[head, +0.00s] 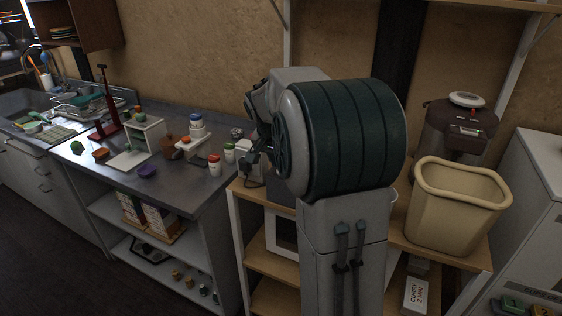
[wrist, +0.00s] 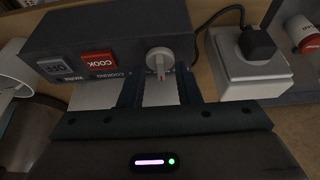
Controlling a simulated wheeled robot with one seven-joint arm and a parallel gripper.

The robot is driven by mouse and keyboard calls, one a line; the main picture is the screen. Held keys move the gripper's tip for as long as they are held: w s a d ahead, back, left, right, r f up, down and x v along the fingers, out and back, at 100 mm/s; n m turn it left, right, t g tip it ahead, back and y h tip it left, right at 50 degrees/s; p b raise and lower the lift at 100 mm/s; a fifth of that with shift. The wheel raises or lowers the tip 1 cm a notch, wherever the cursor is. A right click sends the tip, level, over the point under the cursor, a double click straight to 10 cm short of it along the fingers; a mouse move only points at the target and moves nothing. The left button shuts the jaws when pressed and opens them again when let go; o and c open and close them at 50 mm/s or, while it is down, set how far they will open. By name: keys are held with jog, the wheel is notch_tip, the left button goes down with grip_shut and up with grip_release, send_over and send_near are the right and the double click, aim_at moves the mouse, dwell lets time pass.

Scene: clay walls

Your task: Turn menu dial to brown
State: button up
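No brown marking can be made out around the dial. A red label reading COOK (wrist: 98,63) is on the box, left of the dial. In the head view my arm hides the dial and most of the box.
A white block with a black plug (wrist: 257,45) and cord stands right of the box. A red-capped white container (wrist: 301,33) is farther right. In the head view, a cream bin (head: 455,205) and a brown pot (head: 452,130) stand right of my arm; a cluttered counter (head: 185,190) is left.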

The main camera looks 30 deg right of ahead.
jog(key=v, duration=1.4)
jog(key=shift+p, duration=0.35)
jog(key=shift+f, duration=0.1)
jog(key=s+a+f+n+y+p, duration=0.1)
jog(key=s+a+f+n, duration=0.2)
jog(key=s, duration=0.4)
jog(key=s+a+f+n+y+p, duration=0.1)
jog(key=s+a+f+n+p, duration=0.1)
jog(key=s, duration=0.5)
jog(key=s+a+f+n+y+p, duration=0.1)
jog(key=s+a+f+n+p, duration=0.1)
jog(key=s+a+f+n, duration=0.3)
jog(key=s+a, duration=0.2)
jog(key=shift+s+f+y, duration=0.25)
jog(key=shift+s+y, duration=0.05)
jog(key=shift+s, duration=0.1)
jog(key=shift+d, duration=0.15)
